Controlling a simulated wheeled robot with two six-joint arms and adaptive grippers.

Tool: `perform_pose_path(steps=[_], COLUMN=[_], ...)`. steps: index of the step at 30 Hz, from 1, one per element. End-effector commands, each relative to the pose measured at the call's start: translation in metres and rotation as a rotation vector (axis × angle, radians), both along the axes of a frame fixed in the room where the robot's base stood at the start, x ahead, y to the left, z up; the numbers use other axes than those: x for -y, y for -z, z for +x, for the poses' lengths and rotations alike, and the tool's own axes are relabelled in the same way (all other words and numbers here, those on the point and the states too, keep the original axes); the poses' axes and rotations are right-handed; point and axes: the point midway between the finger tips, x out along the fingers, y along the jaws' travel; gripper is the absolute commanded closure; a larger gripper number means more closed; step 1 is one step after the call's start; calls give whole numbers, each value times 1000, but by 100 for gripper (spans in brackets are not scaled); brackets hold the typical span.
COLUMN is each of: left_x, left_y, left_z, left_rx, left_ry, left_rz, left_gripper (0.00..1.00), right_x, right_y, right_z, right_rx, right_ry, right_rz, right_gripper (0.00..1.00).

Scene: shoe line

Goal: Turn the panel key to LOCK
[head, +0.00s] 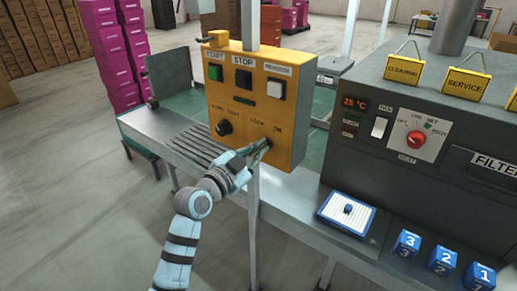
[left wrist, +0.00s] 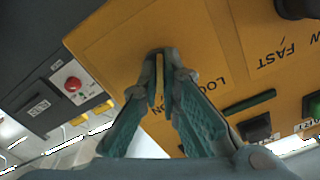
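The yellow control panel (head: 255,108) stands at the centre of the head view; its face also fills much of the left wrist view (left wrist: 110,38). The LOCK and ON labels are at its lower right. My left gripper (head: 264,146) reaches the key spot by these labels. In the left wrist view its green-grey fingers (left wrist: 160,58) converge almost together against the panel, with a narrow gap behind the tips. They appear closed on the key, which is mostly hidden by them; its angle cannot be told. My right gripper is not in view.
A black SLOW/FAST knob (head: 224,128) sits left of the key. Green START (head: 215,73), black STOP (head: 244,79) and white REVERSE (head: 276,88) buttons are above. A dark machine with a red dial (head: 416,140) stands right. Blue numbered blocks (head: 407,243) lie on the bench.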

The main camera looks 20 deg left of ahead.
Motion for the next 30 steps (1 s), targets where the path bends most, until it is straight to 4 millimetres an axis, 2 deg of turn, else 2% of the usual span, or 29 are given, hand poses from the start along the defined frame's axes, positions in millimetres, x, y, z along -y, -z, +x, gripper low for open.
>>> perform_pose_path(steps=[8,30], left_x=[0,0], left_y=[-1,0], left_z=[0,0], left_rx=[-78,-332], left_ry=[0,-1], left_rz=[-183,-822], left_gripper=[100,100], right_x=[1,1], right_y=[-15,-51], right_z=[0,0], right_rx=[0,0], right_ry=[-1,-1], right_rz=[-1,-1], right_gripper=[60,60])
